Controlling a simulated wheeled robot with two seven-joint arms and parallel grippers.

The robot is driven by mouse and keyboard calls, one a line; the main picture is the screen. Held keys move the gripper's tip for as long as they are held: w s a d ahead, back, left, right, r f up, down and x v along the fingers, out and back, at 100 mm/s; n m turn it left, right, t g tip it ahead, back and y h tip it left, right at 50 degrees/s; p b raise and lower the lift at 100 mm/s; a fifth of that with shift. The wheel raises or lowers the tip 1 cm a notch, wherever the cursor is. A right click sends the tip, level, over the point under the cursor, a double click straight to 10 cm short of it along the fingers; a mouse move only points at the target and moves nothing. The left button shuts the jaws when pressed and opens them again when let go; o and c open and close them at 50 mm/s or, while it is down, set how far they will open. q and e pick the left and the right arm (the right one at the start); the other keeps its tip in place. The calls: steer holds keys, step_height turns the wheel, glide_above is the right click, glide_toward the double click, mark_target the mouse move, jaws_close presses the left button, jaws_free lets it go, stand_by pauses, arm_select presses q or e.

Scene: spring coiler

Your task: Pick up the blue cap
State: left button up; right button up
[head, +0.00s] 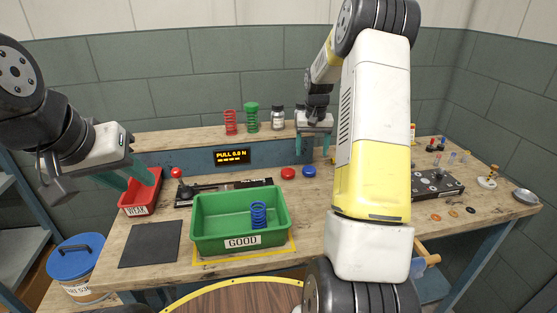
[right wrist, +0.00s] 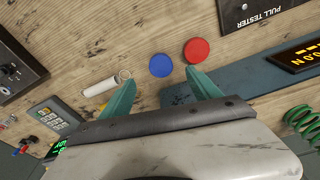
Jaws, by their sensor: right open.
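The blue cap (head: 309,171) lies flat on the wooden bench, just right of a red cap (head: 288,173). In the right wrist view the blue cap (right wrist: 161,65) is a round disc, with the red cap (right wrist: 197,50) up and right of it. My right gripper (head: 312,150) is open and empty, pointing down behind the caps in the head view. In the right wrist view its teal fingertips (right wrist: 160,84) are spread, with the blue cap just beyond the gap between them.
A green GOOD bin (head: 241,241) holding a blue spring (head: 259,215) stands at the front. The pull tester (head: 222,190) lies behind it. Red and green springs (head: 251,117) stand on the back shelf. A white cylinder (right wrist: 105,84) lies near my right gripper's left finger.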

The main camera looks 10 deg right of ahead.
mark_target(309, 169)
steer(key=shift+w+f, duration=0.2)
steer(key=shift+f, duration=0.3)
steer(key=shift+w+f, duration=0.2)
steer(key=shift+f, duration=0.25)
steer(key=f, duration=0.4)
steer(key=w+f, duration=0.1)
steer(key=f, duration=0.1)
steer(key=shift+d+f, duration=0.2)
steer(key=shift+f, duration=0.15)
steer(key=c, duration=1.4)
steer(key=shift+r, duration=0.1)
steer(key=shift+c, duration=0.2)
